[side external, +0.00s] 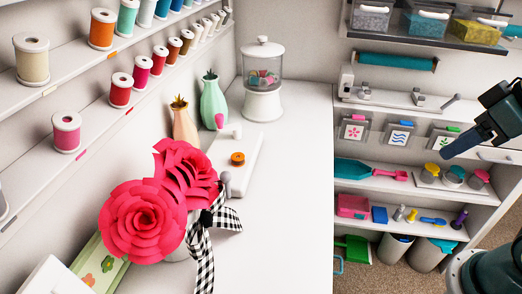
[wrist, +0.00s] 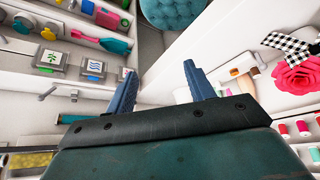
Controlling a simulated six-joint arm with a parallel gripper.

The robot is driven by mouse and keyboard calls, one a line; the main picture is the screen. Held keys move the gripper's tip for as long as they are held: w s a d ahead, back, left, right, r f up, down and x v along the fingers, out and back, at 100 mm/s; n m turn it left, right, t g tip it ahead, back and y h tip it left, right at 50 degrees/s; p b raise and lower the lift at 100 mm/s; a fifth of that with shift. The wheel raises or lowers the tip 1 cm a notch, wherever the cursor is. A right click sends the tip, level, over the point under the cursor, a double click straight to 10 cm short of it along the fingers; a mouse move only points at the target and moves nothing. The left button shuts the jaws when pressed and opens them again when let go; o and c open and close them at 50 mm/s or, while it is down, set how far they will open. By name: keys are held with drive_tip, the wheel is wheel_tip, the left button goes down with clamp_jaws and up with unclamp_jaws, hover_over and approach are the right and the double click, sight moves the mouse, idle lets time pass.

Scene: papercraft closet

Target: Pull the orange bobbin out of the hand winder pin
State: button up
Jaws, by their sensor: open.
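The orange bobbin (side external: 238,158) sits on the white hand winder (side external: 245,172) on the white counter, beside the pink paper flowers. In the wrist view the bobbin (wrist: 234,71) is small, to the right of my fingers, with the winder (wrist: 240,62) around it. The winder's pin is hidden or too small to tell. My gripper (side external: 455,147) is at the far right in the side view, high and well apart from the bobbin. In the wrist view my gripper (wrist: 162,88) has its two blue fingers spread with nothing between them.
Large pink paper flowers (side external: 145,222) with a checked ribbon (side external: 203,240) stand in front-left of the winder. Vases (side external: 213,103) and a glass jar (side external: 262,70) stand behind it. Thread shelves line the left wall. The counter (side external: 290,200) right of the winder is clear.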

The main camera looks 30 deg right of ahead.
drive_tip(key=w+a+f+m+y, duration=0.3)
drive_tip(key=w+m+y, duration=0.1)
drive_tip(key=w+m, duration=0.3)
drive_tip(key=w+a+f+m+g+y, duration=0.1)
drive_tip(key=w+a+f+m+y, duration=0.1)
drive_tip(key=w+a+m+y, duration=0.2)
drive_tip(key=w+a+f+m+g+y, duration=0.1)
drive_tip(key=w+a+f+m+y, duration=0.2)
drive_tip(key=w+m, duration=0.7)
drive_tip(key=w+y, duration=0.2)
drive_tip(key=w, duration=0.5)
drive_tip(key=shift+w+a+f, duration=0.2)
drive_tip(key=shift+a+f, duration=0.15)
drive_tip(key=shift+a, duration=0.05)
drive_tip(key=shift+a, duration=0.1)
approach(235, 158)
drive_tip(key=shift+w+a+f, duration=0.25)
drive_tip(key=shift+a+f, duration=0.1)
drive_tip(key=shift+a, duration=0.15)
drive_tip(key=shift+w+a+f, duration=0.3)
drive_tip(key=shift+a, duration=0.15)
drive_tip(key=shift+x, duration=2.6)
